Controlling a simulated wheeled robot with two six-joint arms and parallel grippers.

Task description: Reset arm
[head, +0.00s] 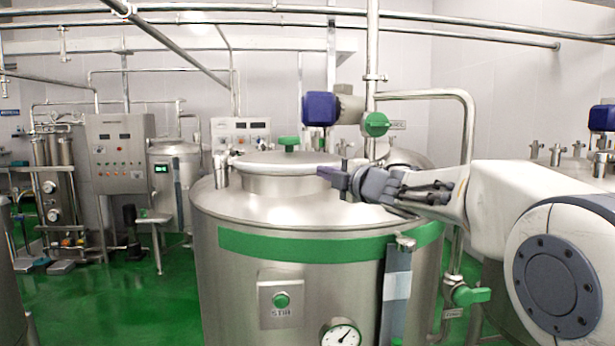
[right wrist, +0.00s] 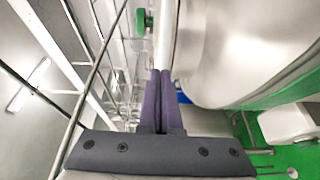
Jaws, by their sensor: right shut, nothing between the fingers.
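My right arm (head: 550,220) comes in from the right in the head view. My right gripper (head: 330,176) is in front of the upper part of a large steel tank (head: 225,278), near its domed lid (head: 262,164). In the right wrist view its two purple-grey fingers (right wrist: 162,80) lie together, with nothing between them. The tank's curved steel wall shows to their right there. I cannot tell whether the gripper touches the tank. My left gripper is not in view.
The tank carries a green band, a STIR button (head: 281,300) and a gauge (head: 341,334). A green-handled valve (head: 376,124) and steel pipes rise behind it. A control cabinet (head: 121,154) stands at the left. Green floor (head: 110,300) is open there.

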